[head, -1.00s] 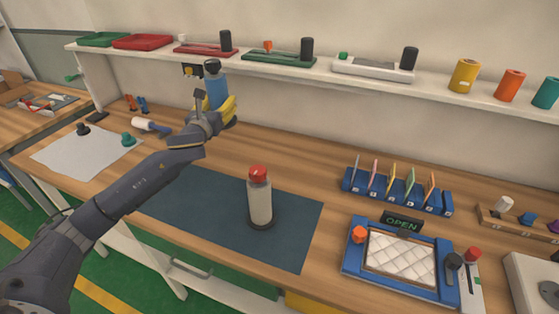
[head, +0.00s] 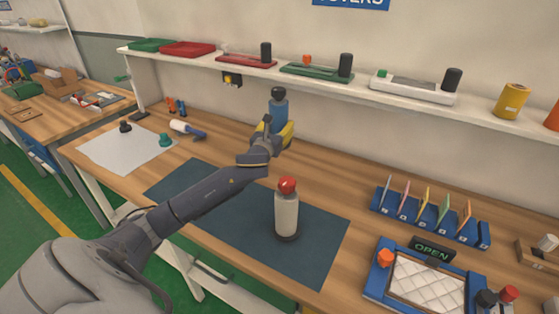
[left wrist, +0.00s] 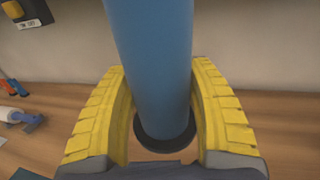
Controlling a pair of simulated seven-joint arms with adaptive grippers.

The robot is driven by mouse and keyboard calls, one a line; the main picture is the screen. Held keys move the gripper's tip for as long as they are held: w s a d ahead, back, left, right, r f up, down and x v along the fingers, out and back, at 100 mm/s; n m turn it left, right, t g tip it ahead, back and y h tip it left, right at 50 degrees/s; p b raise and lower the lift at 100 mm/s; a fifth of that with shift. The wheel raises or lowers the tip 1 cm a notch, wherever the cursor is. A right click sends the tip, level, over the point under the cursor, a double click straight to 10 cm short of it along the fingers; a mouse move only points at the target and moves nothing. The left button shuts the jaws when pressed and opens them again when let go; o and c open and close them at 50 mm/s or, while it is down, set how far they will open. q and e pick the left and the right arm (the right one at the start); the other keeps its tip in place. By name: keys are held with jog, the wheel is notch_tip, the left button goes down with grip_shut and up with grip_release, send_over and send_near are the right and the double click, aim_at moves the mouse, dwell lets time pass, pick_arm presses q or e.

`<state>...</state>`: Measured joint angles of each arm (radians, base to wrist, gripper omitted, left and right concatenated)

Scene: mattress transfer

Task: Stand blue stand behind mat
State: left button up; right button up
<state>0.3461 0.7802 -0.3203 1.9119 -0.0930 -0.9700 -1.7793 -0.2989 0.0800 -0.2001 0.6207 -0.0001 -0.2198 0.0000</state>
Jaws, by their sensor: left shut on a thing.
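The blue stand (head: 279,114) is a blue cylinder with a dark top, upright behind the dark blue-grey mat (head: 205,205) in the head view. My left gripper (head: 283,134) has its yellow fingers shut around the lower part of it. In the left wrist view the blue stand (left wrist: 152,65) lies between both yellow fingers, with a dark ring at its lower end. I cannot tell whether its base touches the table. My right gripper is not in view.
A pale bottle with a red cap (head: 287,210) stands on the mat. A wall shelf (head: 360,88) with trays and cylinders runs behind. A blue rack (head: 425,220) and a quilted pad in a blue frame (head: 428,282) are at the right. Table between stand and rack is clear.

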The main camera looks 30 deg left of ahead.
pick_arm(q)
jog(key=shift+f, duration=6.75)
jog(key=shift+f, duration=0.15)
jog(key=o, duration=1.5)
jog(key=shift+f, duration=0.15)
jog(key=shift+o, duration=0.2)
jog(key=shift+s+d, duration=0.1)
jog(key=shift+s, duration=0.1)
jog(key=v, duration=1.1)
jog(key=shift+s+d+r, duration=0.1)
jog(key=shift+s+r, duration=0.15)
jog(key=shift+s, duration=0.05)
